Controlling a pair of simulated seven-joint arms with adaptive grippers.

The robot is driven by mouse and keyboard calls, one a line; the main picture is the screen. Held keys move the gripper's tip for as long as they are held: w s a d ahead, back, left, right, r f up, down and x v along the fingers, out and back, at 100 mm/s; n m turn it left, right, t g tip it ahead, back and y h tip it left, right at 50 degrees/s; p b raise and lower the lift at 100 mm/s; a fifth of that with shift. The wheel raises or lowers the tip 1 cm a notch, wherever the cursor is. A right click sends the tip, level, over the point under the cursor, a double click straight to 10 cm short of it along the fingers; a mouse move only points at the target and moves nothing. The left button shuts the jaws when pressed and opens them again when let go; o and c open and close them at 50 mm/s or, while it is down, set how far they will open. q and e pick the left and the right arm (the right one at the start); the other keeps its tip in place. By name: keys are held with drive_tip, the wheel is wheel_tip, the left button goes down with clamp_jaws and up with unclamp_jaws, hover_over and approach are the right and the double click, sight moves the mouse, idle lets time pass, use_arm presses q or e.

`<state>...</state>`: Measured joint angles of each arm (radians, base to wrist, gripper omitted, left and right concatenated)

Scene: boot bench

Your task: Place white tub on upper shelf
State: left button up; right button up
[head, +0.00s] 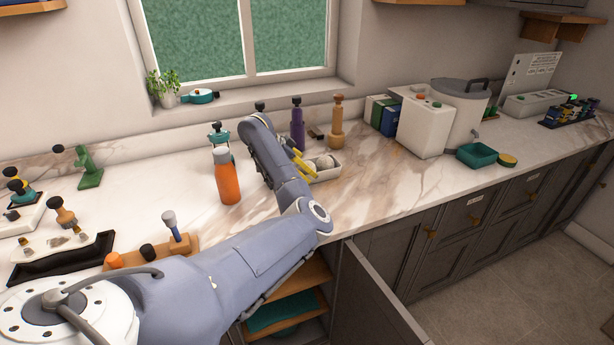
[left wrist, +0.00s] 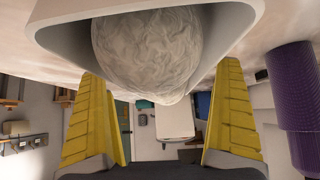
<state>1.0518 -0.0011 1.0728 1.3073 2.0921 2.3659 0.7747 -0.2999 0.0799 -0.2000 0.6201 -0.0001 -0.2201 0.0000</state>
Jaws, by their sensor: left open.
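The white tub (head: 329,175) stands on the marble counter, with pale rounded contents inside. It fills the top of the left wrist view (left wrist: 62,32), where a large wrinkled whitish ball shows inside its rim. My left gripper (head: 300,162) has yellow fingers and is at the tub's left side in the head view. In the left wrist view its fingers (left wrist: 162,125) are spread apart with nothing clamped between them. Contact with the tub is unclear. Below the counter an open cabinet shows a wooden upper shelf (head: 312,270). My arm hides part of it. My right gripper is not in view.
An orange bottle (head: 227,178) stands left of my forearm. A purple bottle (head: 297,124) and a tan bottle (head: 337,122) stand behind the tub. The cabinet door (head: 372,300) is swung open. The counter right of the tub (head: 385,185) is clear.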

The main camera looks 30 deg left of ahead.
use_arm(q)
drive_tip(key=shift+x, duration=0.85)
